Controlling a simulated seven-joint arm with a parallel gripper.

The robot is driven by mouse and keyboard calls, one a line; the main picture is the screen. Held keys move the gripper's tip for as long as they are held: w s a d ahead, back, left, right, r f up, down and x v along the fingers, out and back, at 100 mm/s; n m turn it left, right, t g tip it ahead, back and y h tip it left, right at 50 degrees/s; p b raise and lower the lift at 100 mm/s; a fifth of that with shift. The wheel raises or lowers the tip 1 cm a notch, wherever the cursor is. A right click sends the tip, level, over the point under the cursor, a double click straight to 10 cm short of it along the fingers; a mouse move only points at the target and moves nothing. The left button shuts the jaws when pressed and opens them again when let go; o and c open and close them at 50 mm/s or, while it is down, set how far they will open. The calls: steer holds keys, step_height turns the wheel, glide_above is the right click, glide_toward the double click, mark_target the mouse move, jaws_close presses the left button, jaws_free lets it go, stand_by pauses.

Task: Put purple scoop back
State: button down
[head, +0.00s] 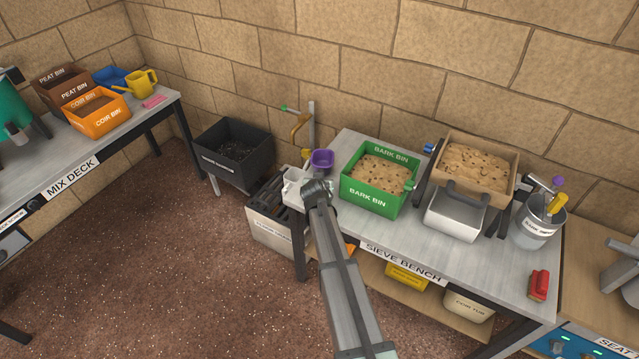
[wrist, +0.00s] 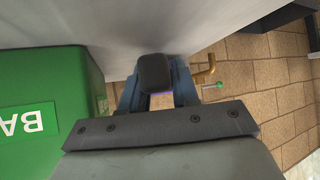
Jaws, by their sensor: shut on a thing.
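The purple scoop (head: 322,159) shows its purple cup in the head view, just beyond my gripper (head: 319,181), above the left end of the sieve bench. In the wrist view my gripper (wrist: 157,88) is shut on a dark block, probably the scoop's handle, with a thin purple edge showing beneath it. The scoop's cup is mostly hidden there, and I cannot tell what it contains. A grey labelled can (head: 534,232) at the bench's right end holds tools, one with a purple tip and one yellow.
The green bark bin (head: 367,205) stands right of my gripper; it also shows in the wrist view (wrist: 45,95). A sieve box (head: 475,145) and metal tray (head: 453,219) are further right. A red brush (head: 539,285) lies near the front. A black bin (head: 233,168) stands left.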

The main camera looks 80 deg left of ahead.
steer(key=shift+f, duration=0.3)
steer(key=c, duration=0.8)
jaws_free()
steer(key=shift+o, duration=0.2)
steer(key=shift+d+r, duration=0.1)
steer(key=s+d+r, duration=0.1)
steer(key=d+r, duration=0.4)
steer(key=r, duration=0.2)
steer(key=shift+s, duration=0.4)
steer(key=shift+r, duration=0.15)
steer(key=v, duration=1.3)
steer(key=shift+s+d+r, duration=0.15)
steer(key=shift+d, duration=0.15)
